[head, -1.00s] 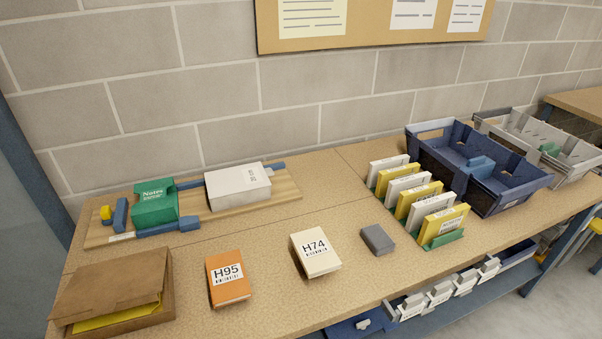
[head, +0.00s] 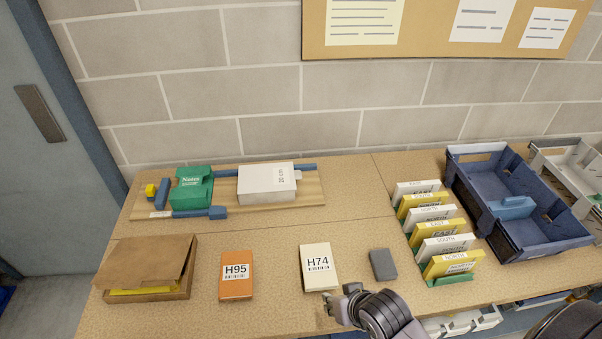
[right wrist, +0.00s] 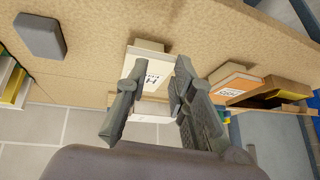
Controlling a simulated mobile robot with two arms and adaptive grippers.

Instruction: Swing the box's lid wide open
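The brown cardboard box (head: 188,284) sits at the left front of the table. Its lid (head: 140,262) is slightly raised, and something yellow shows in the gap at the front. The box also shows at the right of the right wrist view (right wrist: 262,101). My right gripper (head: 338,301) is near the table's front edge by the cream H74 box (head: 317,258), well to the right of the cardboard box. In the right wrist view its fingers (right wrist: 156,68) are apart, with the H74 box beyond them and nothing visibly held. My left gripper is not in view.
An orange H95 box (head: 236,262) stands between the cardboard box and the H74 box. A grey block (head: 383,264), a row of upright cards (head: 446,243) and a blue bin (head: 575,243) are to the right. A wooden board (head: 313,189) with items lies behind.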

